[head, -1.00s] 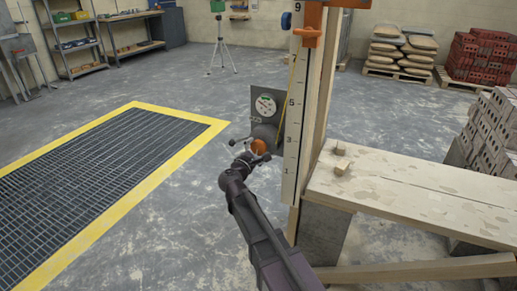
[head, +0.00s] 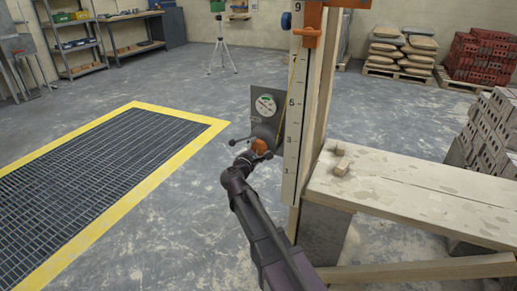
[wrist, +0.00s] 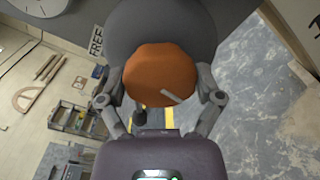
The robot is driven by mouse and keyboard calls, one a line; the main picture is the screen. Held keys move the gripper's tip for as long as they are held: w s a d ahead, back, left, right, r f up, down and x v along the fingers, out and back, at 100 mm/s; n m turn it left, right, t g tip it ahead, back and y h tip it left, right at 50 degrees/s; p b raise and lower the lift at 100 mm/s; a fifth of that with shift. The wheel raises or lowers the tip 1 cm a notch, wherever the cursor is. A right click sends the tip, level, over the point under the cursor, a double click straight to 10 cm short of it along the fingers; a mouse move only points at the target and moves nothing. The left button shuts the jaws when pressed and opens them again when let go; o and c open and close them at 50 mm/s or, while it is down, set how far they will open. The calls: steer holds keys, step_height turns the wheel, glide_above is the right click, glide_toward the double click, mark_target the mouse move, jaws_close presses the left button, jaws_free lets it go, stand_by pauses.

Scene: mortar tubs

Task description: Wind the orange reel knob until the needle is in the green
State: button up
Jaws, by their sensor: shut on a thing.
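The orange reel knob (head: 259,146) sits low on the grey panel (head: 257,95) beside the tall measuring board. In the wrist view the knob (wrist: 160,72) is faceted, with a pale mark on its lower right, in front of a dark grey round reel (wrist: 165,28). My gripper (wrist: 164,90) has one finger on each side of the knob and is shut on it. A white round gauge (head: 266,105) sits above the knob, with a green part near its top. Its needle is too small to read. Only the gauge's edge shows in the wrist view (wrist: 22,6).
The numbered board (head: 295,125) stands just right of the panel, with an orange clamp (head: 308,36) high on it. A wooden bench (head: 400,195) with small wood blocks is at the right. A yellow-edged floor grating (head: 100,175) lies left. Floor between is clear.

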steer(key=shift+m, duration=0.4)
steer(key=m, duration=1.1)
stand_by(0.3)
steer(key=o, duration=0.9)
steer(key=shift+v, duration=5.95)
